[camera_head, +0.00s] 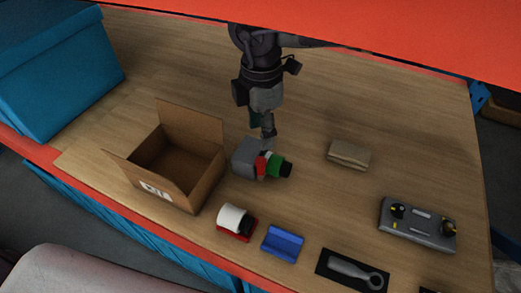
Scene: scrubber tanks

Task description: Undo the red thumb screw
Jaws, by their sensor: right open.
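A grey block (247,157) lies on the wooden table near the middle of the head view. On its right side are a small red part (262,164), which looks like the red thumb screw, and a green cylinder (274,165) with a black end. My right gripper (268,133) comes down from the top, close behind the block and the red part. It is open; its fingertips are small and partly hidden, and I cannot tell whether they touch anything. My left gripper is not in view.
An open cardboard box (205,185) stands just left of the block. A white cylinder on a red base (234,219), a blue block (283,243), a wrench-like tool (350,268) and a grey panel (417,225) line the near side. A tan block (348,154) lies right. A red beam crosses the top.

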